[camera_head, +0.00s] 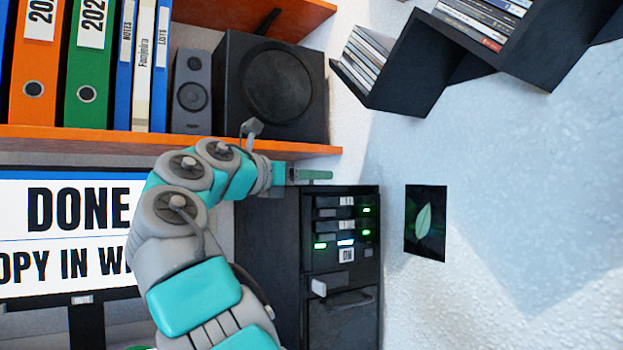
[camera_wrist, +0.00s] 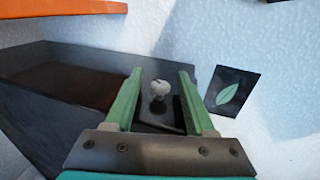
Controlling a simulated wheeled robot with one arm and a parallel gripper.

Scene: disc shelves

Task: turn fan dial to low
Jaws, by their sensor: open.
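A small round light-grey knob (camera_wrist: 159,89), which looks like the fan dial, sits on top of the black computer case (camera_wrist: 60,85). A small mark shows on the knob, but its setting is too small to read. My gripper (camera_wrist: 160,80) is open, with its green fingers on either side of the knob in the wrist view. I cannot tell whether either finger touches it. In the head view my gripper (camera_head: 318,175) is just above the top front of the case (camera_head: 272,265), and the knob does not show there.
An orange shelf (camera_head: 240,144) with a black speaker (camera_head: 272,88) and binders is just above my gripper. The case front has lit drive slots and an ON label (camera_head: 347,255). A leaf picture (camera_head: 425,223) hangs on the wall at right.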

